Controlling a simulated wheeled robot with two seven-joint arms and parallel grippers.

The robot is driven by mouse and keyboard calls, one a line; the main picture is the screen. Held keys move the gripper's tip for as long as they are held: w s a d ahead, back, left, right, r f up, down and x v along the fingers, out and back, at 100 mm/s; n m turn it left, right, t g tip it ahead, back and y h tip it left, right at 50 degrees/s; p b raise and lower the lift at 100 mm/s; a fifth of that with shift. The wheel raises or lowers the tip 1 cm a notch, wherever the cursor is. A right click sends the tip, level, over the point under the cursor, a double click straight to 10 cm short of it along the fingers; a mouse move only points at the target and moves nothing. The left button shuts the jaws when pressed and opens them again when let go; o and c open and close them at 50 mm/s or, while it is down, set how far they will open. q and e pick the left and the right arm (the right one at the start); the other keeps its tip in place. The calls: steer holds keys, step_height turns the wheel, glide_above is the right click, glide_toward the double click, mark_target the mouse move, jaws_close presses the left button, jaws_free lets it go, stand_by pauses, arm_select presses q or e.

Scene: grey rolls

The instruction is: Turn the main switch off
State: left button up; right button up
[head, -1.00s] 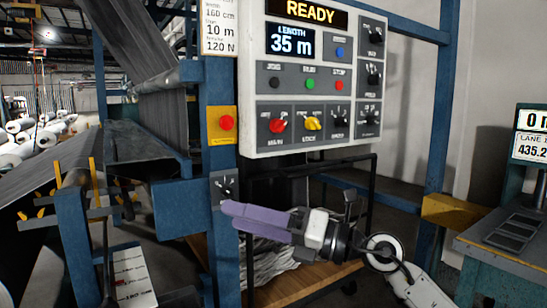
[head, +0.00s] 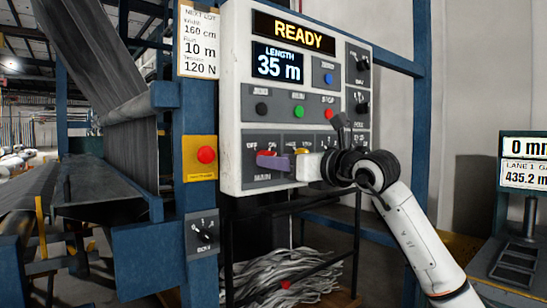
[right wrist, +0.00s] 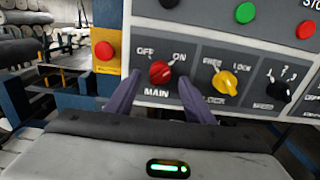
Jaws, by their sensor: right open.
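The main switch is a red rotary knob (right wrist: 160,72) labelled MAIN, with OFF at its upper left and ON at its upper right. Its handle seems to tilt toward ON in the right wrist view. In the head view the red knob (head: 266,154) is partly hidden by my right gripper. My right gripper (right wrist: 160,80) is open, its two purple fingers on either side of the knob. I cannot tell whether they touch it. In the head view the right gripper (head: 273,161) is at the lower left of the control panel (head: 233,100). My left gripper is not in view.
A yellow knob (right wrist: 227,83) and a black knob (right wrist: 279,91) sit right of the main switch. A red button on a yellow box (head: 206,155) and a lower black rotary switch (head: 204,235) are on the blue post. Grey strips (head: 290,275) lie below the panel.

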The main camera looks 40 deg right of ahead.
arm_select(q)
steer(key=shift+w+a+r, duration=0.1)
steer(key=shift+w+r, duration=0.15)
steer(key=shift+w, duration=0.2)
arm_select(e)
steer(key=shift+w+a, duration=0.1)
steer(key=shift+w, duration=1.1)
steer(key=c, duration=1.1)
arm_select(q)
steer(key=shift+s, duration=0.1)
